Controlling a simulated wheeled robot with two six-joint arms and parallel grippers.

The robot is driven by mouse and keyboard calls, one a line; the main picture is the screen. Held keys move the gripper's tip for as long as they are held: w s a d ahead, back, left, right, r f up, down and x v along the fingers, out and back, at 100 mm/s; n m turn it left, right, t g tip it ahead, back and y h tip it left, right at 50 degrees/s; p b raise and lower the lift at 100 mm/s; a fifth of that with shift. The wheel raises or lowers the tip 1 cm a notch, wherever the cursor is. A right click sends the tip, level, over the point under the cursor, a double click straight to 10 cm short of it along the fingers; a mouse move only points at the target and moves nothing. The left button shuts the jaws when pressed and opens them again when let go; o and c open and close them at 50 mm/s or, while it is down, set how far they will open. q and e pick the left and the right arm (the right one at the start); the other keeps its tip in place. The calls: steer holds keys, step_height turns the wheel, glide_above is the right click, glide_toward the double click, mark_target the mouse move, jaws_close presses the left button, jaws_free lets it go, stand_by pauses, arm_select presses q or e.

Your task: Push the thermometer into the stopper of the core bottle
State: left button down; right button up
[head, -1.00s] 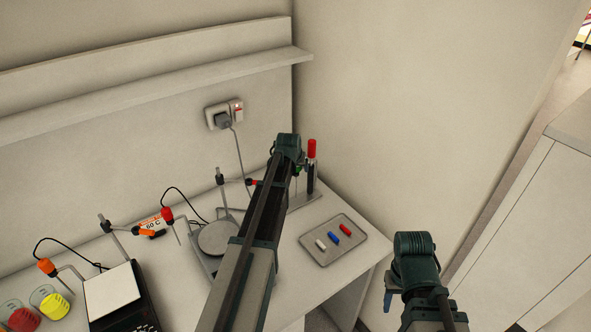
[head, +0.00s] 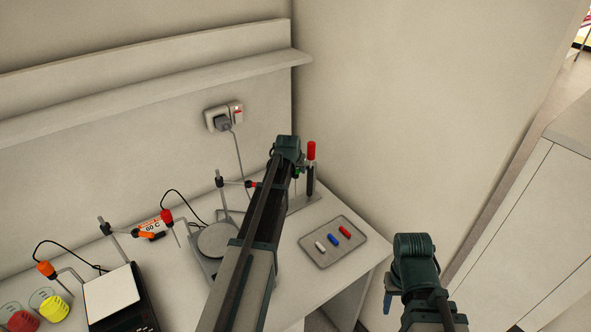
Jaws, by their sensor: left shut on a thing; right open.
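My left gripper (head: 288,150) is at the back right of the bench, pointing away from me. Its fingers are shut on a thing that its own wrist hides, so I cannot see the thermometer. Just under and right of it a small green piece (head: 297,170) shows, perhaps on the core bottle; the rest is hidden. Close on the right stands an upright dark tube with a red top (head: 311,151), on a grey base (head: 301,203). Whether the gripper touches it I cannot tell. My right gripper (head: 388,298) is open and empty off the bench's right edge.
A grey tray (head: 357,256) with a white, a blue and a red piece lies at the front right. A wall closes the back right corner.

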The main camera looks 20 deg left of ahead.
arm_select(q)
steer(key=shift+r+p, duration=0.6)
steer(key=shift+r, duration=0.05)
stand_by(0.5)
step_height(320, 180, up, 13)
steer(key=p, duration=1.3)
steer(key=shift+r, duration=0.15)
stand_by(1.6)
stand_by(0.3)
